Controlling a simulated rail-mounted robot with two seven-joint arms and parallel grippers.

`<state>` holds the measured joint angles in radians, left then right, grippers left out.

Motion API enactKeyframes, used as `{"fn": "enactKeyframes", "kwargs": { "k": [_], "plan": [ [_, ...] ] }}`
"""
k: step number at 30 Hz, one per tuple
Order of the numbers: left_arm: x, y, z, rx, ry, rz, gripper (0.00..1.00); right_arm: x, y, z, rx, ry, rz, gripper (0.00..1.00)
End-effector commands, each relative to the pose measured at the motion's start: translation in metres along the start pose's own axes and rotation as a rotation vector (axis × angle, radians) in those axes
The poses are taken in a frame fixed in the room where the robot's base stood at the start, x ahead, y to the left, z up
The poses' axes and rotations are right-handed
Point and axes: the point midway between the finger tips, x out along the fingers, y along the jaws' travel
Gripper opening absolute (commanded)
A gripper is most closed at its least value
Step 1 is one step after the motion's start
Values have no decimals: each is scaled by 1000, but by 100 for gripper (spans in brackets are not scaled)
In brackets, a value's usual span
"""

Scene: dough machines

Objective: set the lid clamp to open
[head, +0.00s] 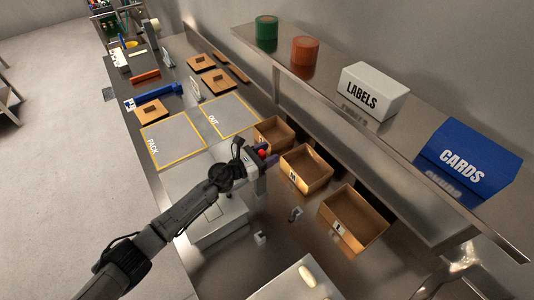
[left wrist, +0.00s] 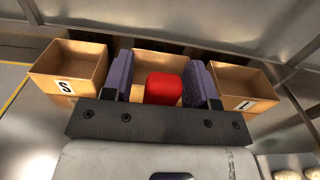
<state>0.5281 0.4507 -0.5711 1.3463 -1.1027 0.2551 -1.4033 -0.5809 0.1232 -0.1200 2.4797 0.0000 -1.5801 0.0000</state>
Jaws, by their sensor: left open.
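A red knob (head: 262,153) shows at the top of a grey upright post (head: 261,184), on the far side of a grey machine (head: 205,212). It looks like the clamp's handle, but I cannot tell the clamp's setting. My left gripper (head: 267,154) is at the knob, with its purple pads open. In the left wrist view the red knob (left wrist: 163,88) lies between the two pads, with a gap to the left pad and almost none to the right. Whether the right pad touches it is unclear. My right gripper is not in view.
Wooden bins, including a middle bin (head: 306,170) and an L bin (head: 352,221), stand beyond the gripper under a metal shelf (head: 330,88). The shelf holds a LABELS box (head: 374,91) and a CARDS box (head: 468,160). PACK (head: 172,138) and OUT (head: 228,116) mats lie left.

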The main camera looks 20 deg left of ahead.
Motion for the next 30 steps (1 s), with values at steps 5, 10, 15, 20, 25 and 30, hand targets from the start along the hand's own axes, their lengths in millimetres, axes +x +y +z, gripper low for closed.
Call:
{"fn": "enactKeyframes", "kwargs": {
  "k": [5,10,15,20,25,30],
  "plan": [
    [0,0,0,0,0,0,46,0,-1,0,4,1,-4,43],
    [0,0,0,0,0,0,30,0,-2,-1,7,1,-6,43],
    [0,0,0,0,0,0,14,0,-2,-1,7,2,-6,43],
    [0,0,0,0,0,0,0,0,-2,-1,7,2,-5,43],
    [0,0,0,0,0,0,0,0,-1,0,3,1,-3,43],
    [-3,3,2,0,11,7,0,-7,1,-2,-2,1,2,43]
  ]
}}
